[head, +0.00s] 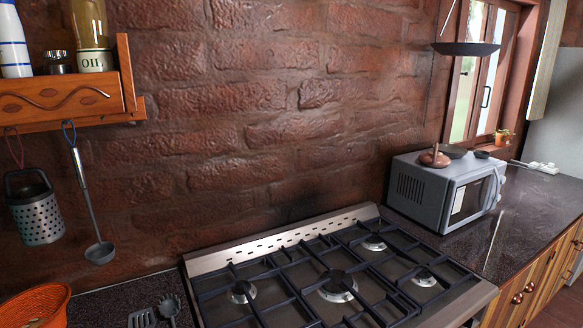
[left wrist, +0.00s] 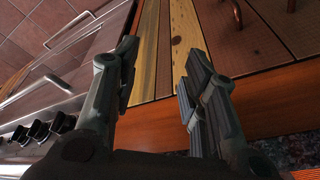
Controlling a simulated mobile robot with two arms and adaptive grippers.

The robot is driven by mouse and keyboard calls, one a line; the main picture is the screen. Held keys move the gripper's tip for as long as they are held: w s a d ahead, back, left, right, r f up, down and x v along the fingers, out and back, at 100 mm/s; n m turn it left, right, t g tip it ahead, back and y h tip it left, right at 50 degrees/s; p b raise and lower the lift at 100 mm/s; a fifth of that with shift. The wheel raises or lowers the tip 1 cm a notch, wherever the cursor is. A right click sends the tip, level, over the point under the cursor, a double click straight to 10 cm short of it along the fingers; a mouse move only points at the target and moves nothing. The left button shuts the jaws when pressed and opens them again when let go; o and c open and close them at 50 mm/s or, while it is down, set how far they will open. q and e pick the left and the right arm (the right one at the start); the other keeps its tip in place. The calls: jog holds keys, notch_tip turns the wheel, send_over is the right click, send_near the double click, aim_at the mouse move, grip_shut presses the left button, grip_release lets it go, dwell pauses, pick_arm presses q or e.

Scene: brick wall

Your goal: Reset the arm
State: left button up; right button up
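My left gripper (left wrist: 158,80) shows in the left wrist view with its two fingers apart and nothing between them. Beyond the fingers are wooden cabinet fronts (left wrist: 187,38). Neither of my arms shows in the head view. My right gripper is in no frame.
The head view shows a gas stove (head: 335,285) on the dark counter (head: 535,215) against a brick wall. A microwave (head: 440,190) stands right of it. A shelf (head: 65,98) with hanging utensils and a ladle (head: 99,253) is at left. An orange basket (head: 35,308) sits at lower left.

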pick_arm(q)
jog(key=s+f+g+b, duration=0.1)
jog(key=s+f+b, duration=0.15)
jog(key=f, duration=1.05)
jog(key=s+f+b, duration=0.2)
jog(key=s+f, duration=0.2)
jog(key=f, duration=1)
jog(key=s+a+f+g+b, duration=0.1)
jog(key=s+a+f+b, duration=0.2)
jog(key=s+f, duration=1)
jog(key=shift+s+a+f, duration=0.15)
jog(key=shift+s+f, duration=0.1)
jog(key=shift+f, duration=0.4)
